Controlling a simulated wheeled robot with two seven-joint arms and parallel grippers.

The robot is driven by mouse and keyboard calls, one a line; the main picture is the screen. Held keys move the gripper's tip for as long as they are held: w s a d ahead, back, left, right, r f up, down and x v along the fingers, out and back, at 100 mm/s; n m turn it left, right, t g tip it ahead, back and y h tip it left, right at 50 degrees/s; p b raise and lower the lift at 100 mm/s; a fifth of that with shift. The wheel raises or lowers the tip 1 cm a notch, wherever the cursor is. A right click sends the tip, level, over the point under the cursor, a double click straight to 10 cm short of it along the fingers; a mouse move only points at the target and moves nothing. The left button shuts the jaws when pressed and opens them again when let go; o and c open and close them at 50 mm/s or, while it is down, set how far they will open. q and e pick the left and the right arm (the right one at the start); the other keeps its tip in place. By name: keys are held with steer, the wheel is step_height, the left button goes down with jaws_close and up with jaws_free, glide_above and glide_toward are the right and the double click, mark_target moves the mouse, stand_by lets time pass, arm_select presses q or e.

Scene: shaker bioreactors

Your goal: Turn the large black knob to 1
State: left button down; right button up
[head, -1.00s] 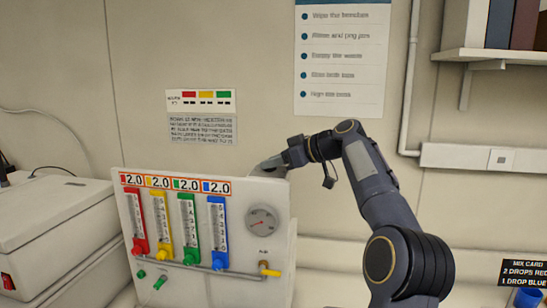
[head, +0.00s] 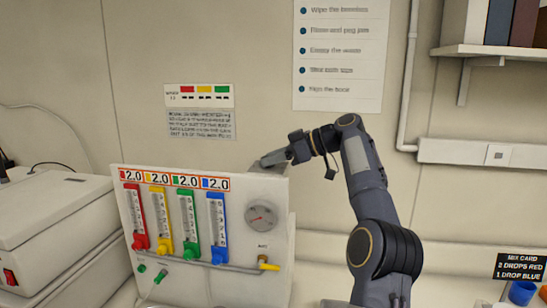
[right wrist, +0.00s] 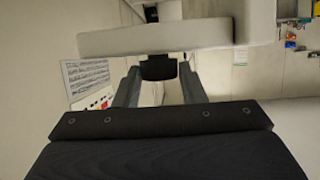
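A white gas panel (head: 240,262) stands upright on the bench, with colored flow tubes, a round gauge (head: 261,215) and small colored knobs on its front. No large black knob is clear in the head view. My right gripper (head: 272,159) is at the panel's top right corner, its tips partly hidden. In the right wrist view its two grey fingers (right wrist: 160,88) are apart. A dark block (right wrist: 158,67) shows between them, below a pale bar (right wrist: 160,38); I cannot tell whether it is the knob or whether the fingers touch it. My left gripper is out of view.
A white machine (head: 60,235) stands left of the panel. A mix card (head: 521,267) and blue cups (head: 522,292) are at the right edge. A shelf with binders (head: 495,50) hangs at the upper right. Posters cover part of the back wall.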

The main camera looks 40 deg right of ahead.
steer(key=o, duration=0.4)
steer(key=shift+c, duration=0.2)
steer(key=v, duration=0.7)
steer(key=shift+s+d, duration=0.2)
steer(key=shift+s, duration=0.1)
